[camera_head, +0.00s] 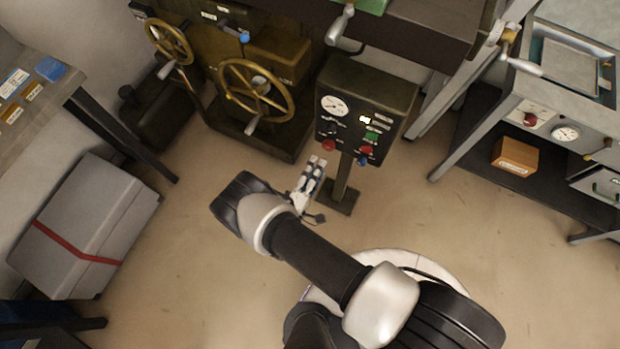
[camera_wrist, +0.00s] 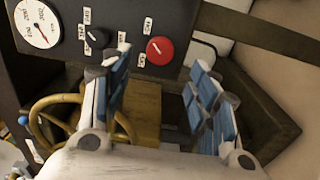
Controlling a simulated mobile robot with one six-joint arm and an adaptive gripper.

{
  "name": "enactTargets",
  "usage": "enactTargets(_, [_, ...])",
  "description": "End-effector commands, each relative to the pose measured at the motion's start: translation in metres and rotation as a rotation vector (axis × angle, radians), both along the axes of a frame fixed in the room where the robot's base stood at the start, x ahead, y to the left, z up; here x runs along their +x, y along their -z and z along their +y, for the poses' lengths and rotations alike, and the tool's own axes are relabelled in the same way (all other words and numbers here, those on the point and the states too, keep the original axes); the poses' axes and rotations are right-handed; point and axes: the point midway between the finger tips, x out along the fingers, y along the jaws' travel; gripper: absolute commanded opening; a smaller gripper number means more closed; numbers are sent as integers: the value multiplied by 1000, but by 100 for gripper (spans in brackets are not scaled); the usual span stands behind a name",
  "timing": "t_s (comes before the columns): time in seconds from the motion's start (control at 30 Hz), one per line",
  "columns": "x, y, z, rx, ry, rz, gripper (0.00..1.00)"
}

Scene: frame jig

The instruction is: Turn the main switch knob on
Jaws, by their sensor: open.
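The dark control panel (camera_head: 372,97) stands on a post. It carries a small black rotary knob (camera_wrist: 97,38) with white labels around it, which I take for the main switch; the label text is not legible. In the head view the knob (camera_head: 331,128) is small, between the gauge and a red button. Its pointer position is hard to read. My gripper (camera_head: 316,163) is just below and in front of the panel, apart from the knob. In the wrist view my gripper (camera_wrist: 160,66) has its two blue-padded fingers spread with nothing between them; the left finger is near the knob.
Brass handwheels (camera_head: 257,92) on a machine stand left of the panel. A grey case (camera_head: 85,225) is at left, a bench with shelf (camera_head: 480,130) at right. Floor between is clear.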

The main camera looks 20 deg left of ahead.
Motion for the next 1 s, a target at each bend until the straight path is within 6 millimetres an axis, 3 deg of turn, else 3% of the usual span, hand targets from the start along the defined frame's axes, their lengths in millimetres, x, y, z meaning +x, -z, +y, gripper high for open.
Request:
enactTargets(0.1, [-22, 0, 3, -1, -6, 1, 55])
enactTargets(0.3, [-40, 0, 3, 0, -1, 1, 55])
enactTargets(1.0, [-38, -5, 4, 1, 20, 1, 55])
